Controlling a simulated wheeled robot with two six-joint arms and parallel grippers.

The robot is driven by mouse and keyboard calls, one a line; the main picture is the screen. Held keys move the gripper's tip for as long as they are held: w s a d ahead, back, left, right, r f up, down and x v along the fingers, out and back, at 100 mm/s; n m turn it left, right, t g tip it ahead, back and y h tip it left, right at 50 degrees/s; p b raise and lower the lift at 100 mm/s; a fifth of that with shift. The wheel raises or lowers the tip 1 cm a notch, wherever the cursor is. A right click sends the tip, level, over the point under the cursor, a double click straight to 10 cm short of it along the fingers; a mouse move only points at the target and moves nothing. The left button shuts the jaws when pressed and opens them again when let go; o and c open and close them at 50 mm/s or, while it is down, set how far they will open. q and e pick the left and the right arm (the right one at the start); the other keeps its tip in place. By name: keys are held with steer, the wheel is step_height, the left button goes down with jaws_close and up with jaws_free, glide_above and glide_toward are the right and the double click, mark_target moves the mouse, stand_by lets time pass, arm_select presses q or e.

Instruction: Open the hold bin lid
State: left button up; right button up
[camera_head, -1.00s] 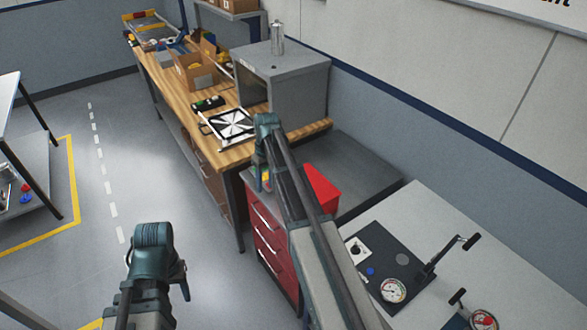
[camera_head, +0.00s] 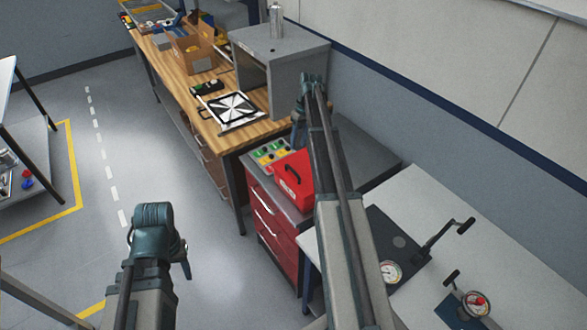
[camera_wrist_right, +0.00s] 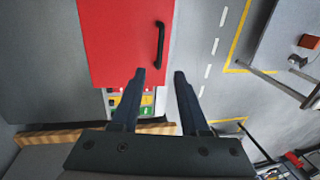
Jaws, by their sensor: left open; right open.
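The red hold bin (camera_head: 289,188) stands on a red drawer cabinet in the head view. Its red lid (camera_wrist_right: 115,45) looks shut and carries a black bar handle (camera_wrist_right: 160,45), which also shows in the head view (camera_head: 292,174). My right gripper (camera_wrist_right: 159,78) is open and empty, with the handle just beyond its fingertips and near the line between them. No contact shows. In the head view my right arm covers the bin's right side. My left gripper (camera_head: 185,262) is low at the left, open, far from the bin, its fingers mostly hidden by its wrist.
A panel with coloured buttons (camera_head: 268,153) lies beside the bin on the red drawer cabinet (camera_head: 270,222). A grey box (camera_head: 295,75) stands on the wooden bench behind. A bench with gauges (camera_head: 390,272) is at the right.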

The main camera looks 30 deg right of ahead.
steer(key=f+b, duration=0.3)
steer(key=a+f+b, duration=0.1)
steer(key=f+b, duration=0.3)
steer(key=a+f+b, duration=0.1)
steer(key=f+b, duration=0.2)
steer(key=f, duration=0.1)
steer(key=shift+s+a+f, duration=0.1)
steer(key=shift+a+f, duration=0.05)
steer(key=shift+f, duration=0.05)
steer(key=shift+r, duration=0.1)
jaws_close()
stand_by(1.0)
